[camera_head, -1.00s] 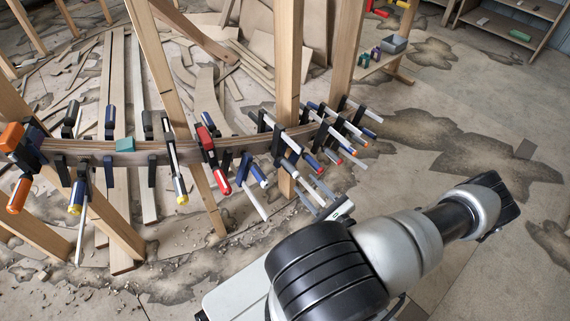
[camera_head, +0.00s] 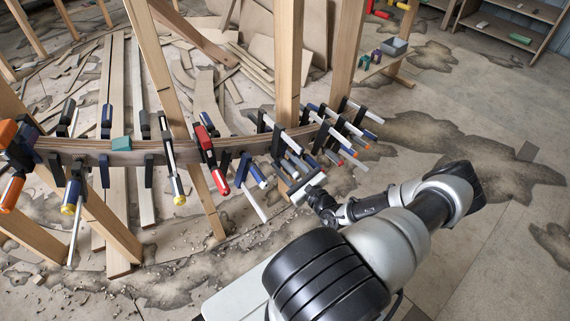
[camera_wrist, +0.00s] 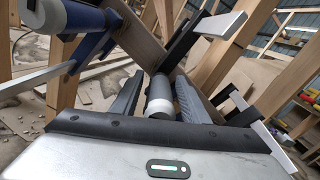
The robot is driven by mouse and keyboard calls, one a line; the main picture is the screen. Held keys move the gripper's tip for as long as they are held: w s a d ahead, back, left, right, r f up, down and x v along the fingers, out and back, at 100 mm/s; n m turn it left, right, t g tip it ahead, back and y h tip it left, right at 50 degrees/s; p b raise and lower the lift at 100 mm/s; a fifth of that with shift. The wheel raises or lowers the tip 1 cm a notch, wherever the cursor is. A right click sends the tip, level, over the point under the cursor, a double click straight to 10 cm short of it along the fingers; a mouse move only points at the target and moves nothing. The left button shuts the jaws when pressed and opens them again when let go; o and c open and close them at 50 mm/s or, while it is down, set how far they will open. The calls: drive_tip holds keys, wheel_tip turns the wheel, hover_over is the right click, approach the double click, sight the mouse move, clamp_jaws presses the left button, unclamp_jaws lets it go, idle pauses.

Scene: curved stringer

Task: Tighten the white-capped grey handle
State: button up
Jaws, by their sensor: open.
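The white-capped grey handle (camera_wrist: 160,97) shows in the wrist view, with its white cap end toward the camera. It lies between the two dark fingers of my gripper (camera_wrist: 159,83). The fingers are apart, one on each side of the handle, and I cannot tell if either touches it. In the head view my gripper (camera_head: 304,189) is at the lower right end of the clamp cluster, below the curved wooden stringer (camera_head: 185,153). The handle cannot be made out there.
A blue clamp (camera_wrist: 85,50) stands close on the left in the wrist view, and a clamp with a pale bar (camera_wrist: 218,25) on the right. Several clamps line the stringer. A wooden post (camera_head: 288,60) rises behind my gripper. The floor at right is open.

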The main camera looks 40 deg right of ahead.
clamp_jaws()
drive_tip(key=shift+m, duration=0.4)
drive_tip(key=m+p, duration=0.1)
drive_tip(key=m, duration=0.2)
drive_tip(key=shift+p, duration=0.35)
drive_tip(key=m, duration=0.5)
drive_tip(key=shift+p, duration=0.35)
drive_tip(key=m, duration=0.4)
drive_tip(key=shift+m, duration=0.4)
drive_tip(key=m, duration=0.4)
drive_tip(key=shift+a+m+b, duration=0.1)
drive_tip(key=shift+m+b, duration=0.2)
